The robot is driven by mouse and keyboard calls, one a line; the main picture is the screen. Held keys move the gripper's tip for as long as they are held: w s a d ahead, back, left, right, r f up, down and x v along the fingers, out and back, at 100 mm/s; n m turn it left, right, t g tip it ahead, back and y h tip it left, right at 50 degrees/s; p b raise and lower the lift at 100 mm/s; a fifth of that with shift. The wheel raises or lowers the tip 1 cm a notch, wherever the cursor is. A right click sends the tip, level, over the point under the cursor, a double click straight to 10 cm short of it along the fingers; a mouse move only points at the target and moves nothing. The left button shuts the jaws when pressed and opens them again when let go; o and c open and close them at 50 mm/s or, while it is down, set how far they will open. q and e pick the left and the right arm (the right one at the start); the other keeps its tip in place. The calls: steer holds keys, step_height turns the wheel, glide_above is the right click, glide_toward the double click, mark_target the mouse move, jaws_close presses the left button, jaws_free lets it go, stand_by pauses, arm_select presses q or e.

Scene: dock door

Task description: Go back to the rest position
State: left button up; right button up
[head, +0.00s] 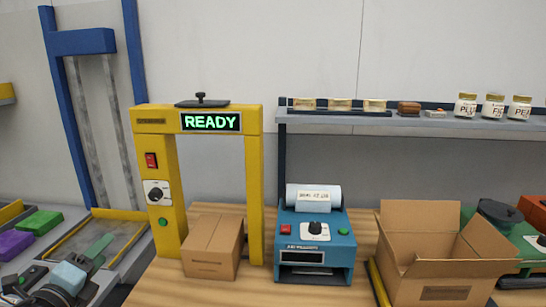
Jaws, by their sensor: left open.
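My left gripper (80,262) is low at the left edge of the head view, dark with a grey-green finger pointing up and right. It is open and I see nothing held in it. It is left of the yellow arch machine (153,190) and apart from it, in front of a tray with a yellow edge (112,240). My right gripper is not in view.
A closed carton (208,250) stands on the wooden table under the arch, whose display reads READY. A blue label machine (316,240) and an open carton (428,280) stand to its right. Green and purple blocks (42,221) lie at left. A shelf (400,120) holds jars.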

arm_select(q)
steer(key=s+d+f+n+g+h, duration=0.15)
steer(key=s+d+f+n, duration=0.3)
steer(key=f, duration=0.65)
steer(key=s+d+f+n+g, duration=0.35)
steer(key=f+n, duration=0.25)
steer(key=f, duration=0.6)
steer(key=s+d+f+n+g, duration=0.1)
steer(key=s+d+f+n, duration=0.2)
steer(key=s+f+n, duration=0.3)
steer(key=s+d+f+n+g, duration=0.2)
steer(key=s+f+n, duration=0.4)
steer(key=s+f, duration=0.4)
steer(key=s+d, duration=0.1)
steer(key=s, duration=0.3)
steer(key=shift+d+f+g+y, duration=0.2)
steer(key=shift+g+y, duration=0.1)
steer(key=shift+y, duration=0.05)
steer(key=shift+c, duration=0.2)
